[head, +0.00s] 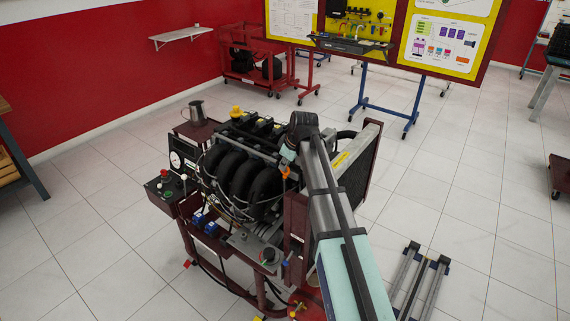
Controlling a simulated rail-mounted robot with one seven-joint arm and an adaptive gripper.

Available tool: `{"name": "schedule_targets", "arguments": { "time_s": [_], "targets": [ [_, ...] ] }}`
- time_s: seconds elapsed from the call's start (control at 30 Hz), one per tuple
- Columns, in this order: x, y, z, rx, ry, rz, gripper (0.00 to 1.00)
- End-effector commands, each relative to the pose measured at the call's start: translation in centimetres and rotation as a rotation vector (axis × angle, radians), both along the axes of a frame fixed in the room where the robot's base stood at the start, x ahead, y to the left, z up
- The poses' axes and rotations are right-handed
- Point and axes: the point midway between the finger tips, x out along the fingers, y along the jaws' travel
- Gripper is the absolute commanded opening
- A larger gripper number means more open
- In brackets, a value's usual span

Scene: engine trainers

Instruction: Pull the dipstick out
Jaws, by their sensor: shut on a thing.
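The engine trainer (240,180) stands on a red wheeled frame in the middle of the head view, with black curved intake pipes on top. My arm reaches up from the lower right and bends down at the engine's right side. My gripper (288,160) is small and partly hidden by my own wrist, beside the intake pipes. It is shut on a small orange piece, which looks like the handle of the dipstick (286,172). The dipstick's rod cannot be made out, so I cannot tell how far it sits in the engine.
A radiator (358,160) stands right of my wrist. A metal jug (196,112) and a yellow cap (236,111) are at the engine's back left. A control panel (172,185) is on the left. Display boards (392,45) stand behind. Tiled floor is clear on the left.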

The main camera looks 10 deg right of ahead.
Motion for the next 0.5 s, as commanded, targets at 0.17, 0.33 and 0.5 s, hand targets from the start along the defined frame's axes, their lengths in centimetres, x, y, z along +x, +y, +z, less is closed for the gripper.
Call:
{"name": "schedule_targets", "arguments": {
  "time_s": [0.17,0.33,0.5],
  "targets": [
    [0.1,0.0,2.5,-0.002,-0.003,0.002,0.0],
    [0.2,0.0,6.7,-0.002,-0.004,0.003,0.0],
    [0.1,0.0,8.9,-0.002,-0.002,0.002,0.0]
  ]
}}
